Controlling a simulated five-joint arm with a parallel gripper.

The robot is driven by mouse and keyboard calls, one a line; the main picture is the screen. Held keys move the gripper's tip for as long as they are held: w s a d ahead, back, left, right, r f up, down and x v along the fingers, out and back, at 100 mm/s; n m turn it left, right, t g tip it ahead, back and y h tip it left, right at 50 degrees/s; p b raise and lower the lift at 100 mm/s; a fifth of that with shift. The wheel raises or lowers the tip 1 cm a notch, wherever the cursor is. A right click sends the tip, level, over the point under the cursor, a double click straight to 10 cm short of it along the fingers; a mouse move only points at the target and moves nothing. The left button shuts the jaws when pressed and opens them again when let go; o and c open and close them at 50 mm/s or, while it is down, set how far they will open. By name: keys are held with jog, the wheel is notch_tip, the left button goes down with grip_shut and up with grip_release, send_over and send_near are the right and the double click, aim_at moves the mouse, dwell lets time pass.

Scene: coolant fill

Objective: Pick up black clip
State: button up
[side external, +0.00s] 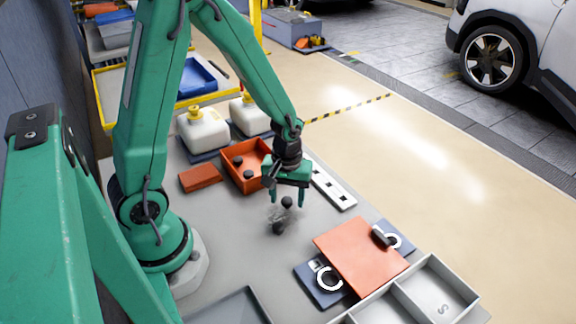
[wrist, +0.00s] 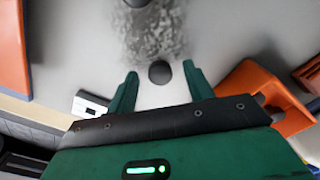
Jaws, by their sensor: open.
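My gripper (side external: 287,201) is open above the grey table, fingers pointing down. In the wrist view its green fingertips (wrist: 160,70) stand apart. A small round black piece (wrist: 159,73) shows between them; whether it touches them I cannot tell. A second black piece (side external: 278,228) lies on the table just in front of the gripper, and its edge shows at the top of the wrist view (wrist: 137,2). A dark clip-like piece (side external: 383,237) sits at the right edge of an orange-red board (side external: 360,255). I cannot tell which of these is the black clip.
An orange bin (side external: 240,178) with several dark round pieces stands behind left of the gripper. White jugs (side external: 203,130) with yellow caps stand beyond it. A white slotted strip (side external: 332,187) lies right. A grey divided tray (side external: 440,290) is at the front right.

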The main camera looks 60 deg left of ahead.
aim_at(288, 201)
jog(key=shift+c, duration=0.4)
jog(key=c, duration=1)
jog(key=shift+r, duration=0.2)
jog(key=shift+r, duration=1.15)
jog(key=shift+d+r, duration=0.2)
jog(key=shift+r, duration=0.65)
jog(key=s+d+r, duration=0.1)
jog(key=d+r, duration=0.1)
jog(key=d, duration=0.1)
jog(key=s+d+r, duration=0.2)
jog(key=d, duration=0.1)
jog(key=s+d+r, duration=0.2)
jog(key=d, duration=0.2)
jog(key=shift+s+r, duration=0.15)
jog(key=shift+r, duration=0.15)
